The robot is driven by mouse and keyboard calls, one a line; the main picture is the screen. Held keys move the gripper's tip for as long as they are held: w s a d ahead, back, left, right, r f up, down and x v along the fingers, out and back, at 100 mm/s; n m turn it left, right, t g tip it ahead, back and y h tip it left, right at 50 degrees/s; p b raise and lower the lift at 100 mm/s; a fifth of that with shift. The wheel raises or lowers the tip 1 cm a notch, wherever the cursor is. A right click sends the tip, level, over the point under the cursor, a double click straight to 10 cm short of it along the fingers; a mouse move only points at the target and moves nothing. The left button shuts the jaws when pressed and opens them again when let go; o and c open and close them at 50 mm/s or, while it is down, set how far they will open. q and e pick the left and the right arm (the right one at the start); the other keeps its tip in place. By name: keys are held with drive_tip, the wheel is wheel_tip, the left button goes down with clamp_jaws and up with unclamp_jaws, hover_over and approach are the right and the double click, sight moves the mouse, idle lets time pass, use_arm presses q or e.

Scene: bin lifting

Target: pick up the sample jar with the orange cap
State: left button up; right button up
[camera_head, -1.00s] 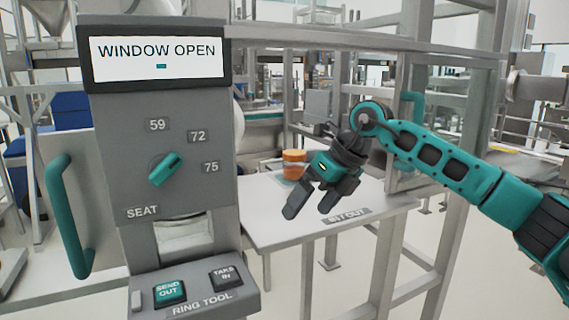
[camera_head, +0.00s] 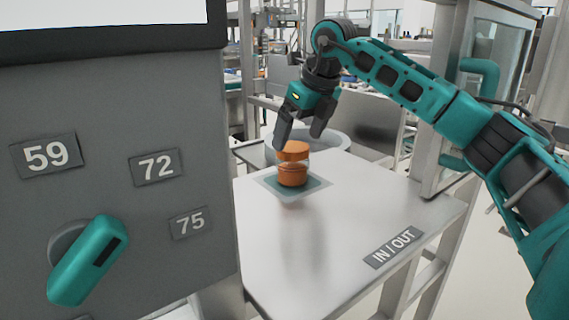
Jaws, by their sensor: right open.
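The sample jar (camera_head: 292,176) stands upright on a teal square mat (camera_head: 318,184) on the pale table. Its orange cap (camera_head: 292,150) is on top, with a clear band and orange contents below. My right gripper (camera_head: 297,138) is open and points down, its fingers at about the height of the cap. The left finger overlaps the cap's left edge in the picture, and the right finger is at its upper right. I cannot tell whether either finger touches the cap. My left gripper is not in view.
A grey panel (camera_head: 120,230) with a teal knob (camera_head: 90,260) and number labels fills the left side. A metal frame post (camera_head: 440,100) stands at the right.

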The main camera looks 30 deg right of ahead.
sight(294, 147)
drive_tip(key=x, duration=0.5)
drive_tip(key=shift+s+a+f+b, duration=0.2)
drive_tip(key=shift+a+f+b, duration=0.1)
drive_tip(key=shift+a+f, duration=0.1)
drive_tip(key=shift+w+f, duration=0.2)
drive_tip(key=shift+f, duration=0.1)
drive_tip(key=c, duration=1.2)
